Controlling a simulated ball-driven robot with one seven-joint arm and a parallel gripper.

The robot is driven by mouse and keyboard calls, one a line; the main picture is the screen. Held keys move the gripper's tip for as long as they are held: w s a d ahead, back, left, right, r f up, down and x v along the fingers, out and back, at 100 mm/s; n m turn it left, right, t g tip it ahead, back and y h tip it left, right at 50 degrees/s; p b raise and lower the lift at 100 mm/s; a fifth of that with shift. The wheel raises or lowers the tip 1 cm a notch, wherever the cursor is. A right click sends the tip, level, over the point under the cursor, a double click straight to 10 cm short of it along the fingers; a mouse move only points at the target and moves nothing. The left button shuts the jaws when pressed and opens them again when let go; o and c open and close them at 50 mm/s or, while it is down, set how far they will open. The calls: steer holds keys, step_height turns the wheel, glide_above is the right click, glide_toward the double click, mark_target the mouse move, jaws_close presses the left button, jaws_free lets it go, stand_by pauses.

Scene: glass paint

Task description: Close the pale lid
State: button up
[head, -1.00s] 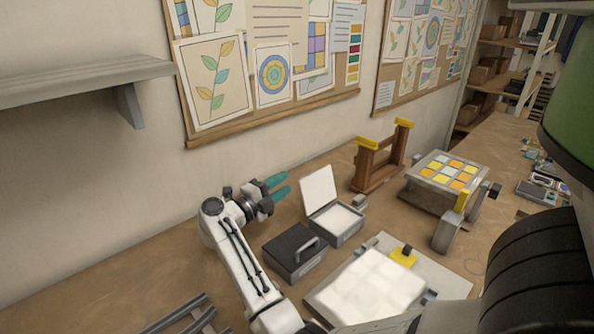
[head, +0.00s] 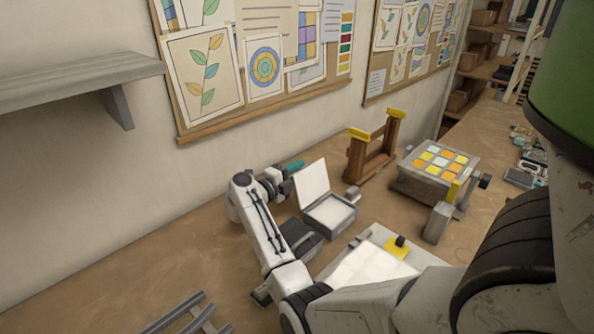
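The pale lid (head: 311,184) stands raised, leaning back from the rear-left edge of a small grey box (head: 331,217) with a pale inside. My gripper (head: 293,167) is just left of and behind the lid, near its upper left edge. One teal fingertip shows clearly. The other finger is mostly hidden, so I cannot see the gap between them. I cannot tell whether the finger touches the lid. Nothing shows held in the gripper.
A dark box with a handle (head: 300,238) sits left of the grey box, partly behind my arm. A wooden stand with yellow tops (head: 372,150) is behind right. A raised coloured-tile panel (head: 440,162) is further right. A white sheet (head: 370,275) lies in front.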

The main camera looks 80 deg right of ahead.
steer(key=shift+c, duration=0.5)
jaws_close()
steer(key=shift+f, duration=0.1)
steer(key=shift+s+f, duration=0.1)
